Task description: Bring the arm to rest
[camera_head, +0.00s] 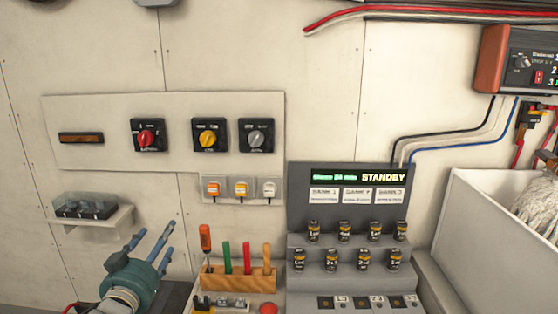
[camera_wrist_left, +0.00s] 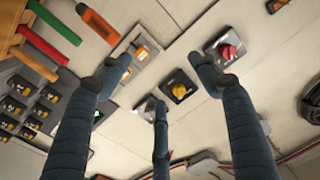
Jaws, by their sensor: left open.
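My left gripper (camera_head: 157,241) is at the lower left in the head view, a teal hand with blue fingers spread apart, open and empty. Its fingers also show in the left wrist view (camera_wrist_left: 162,82), with nothing between them. It is in front of the wall, left of the wooden tool rack (camera_head: 238,280) and below the switch panel (camera_head: 75,110). In the head view no finger appears to touch anything. My right gripper is in neither view.
The panel has red (camera_head: 147,137), yellow (camera_head: 208,137) and grey (camera_head: 256,137) rotary switches. A small shelf (camera_head: 95,218) is at left. A stepped console (camera_head: 345,200) reading STANDBY holds several labelled cylinders. A white bin (camera_head: 480,240) with rope is at right.

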